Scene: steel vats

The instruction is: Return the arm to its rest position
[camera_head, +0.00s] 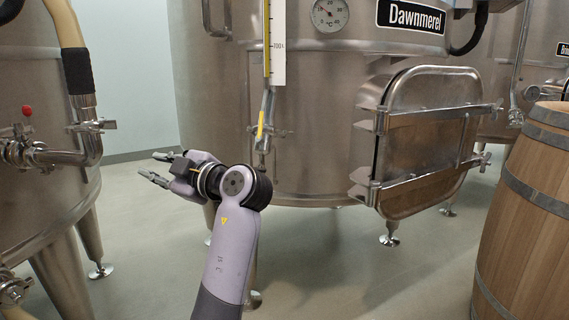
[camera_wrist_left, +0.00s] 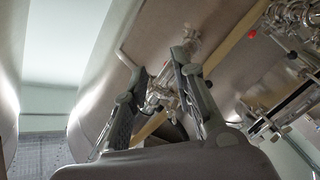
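My left arm rises from the bottom middle of the head view. Its left gripper (camera_head: 160,169) points to the left, in front of the gap between the left vat and the middle vat. Its two fingers are spread apart with nothing between them. In the left wrist view the gripper (camera_wrist_left: 160,85) also shows with its fingers apart. Pipework and a valve appear behind the fingers there, apart from them as far as I can tell. My right gripper is in neither view.
A left vat (camera_head: 40,110) carries a valve pipe (camera_head: 80,157) and a hose (camera_head: 66,25). A wooden barrel (camera_head: 530,220) stands at the right. The floor (camera_head: 370,275) between them is clear.

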